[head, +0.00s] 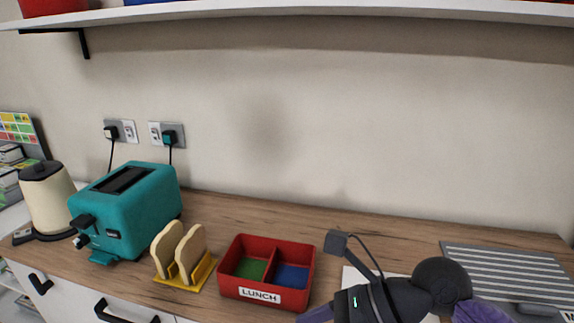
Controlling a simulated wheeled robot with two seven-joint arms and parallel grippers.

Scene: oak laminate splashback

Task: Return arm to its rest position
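My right arm comes in from the lower right, with a purple link and a black wrist over the front of the counter. Its gripper (318,314) shows only in part at the bottom edge, just in front of the red lunch box. Its fingertips are cut off, so I cannot tell whether it is open or shut or holds anything. My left arm and gripper are out of view.
The red lunch box (233,284) has green and blue compartments. Left of it are a yellow rack (203,275) with two bread slices (190,252), a teal toaster (140,210) and a cream kettle (47,200). A grey ridged board (510,268) lies right. A shelf (300,8) runs above.

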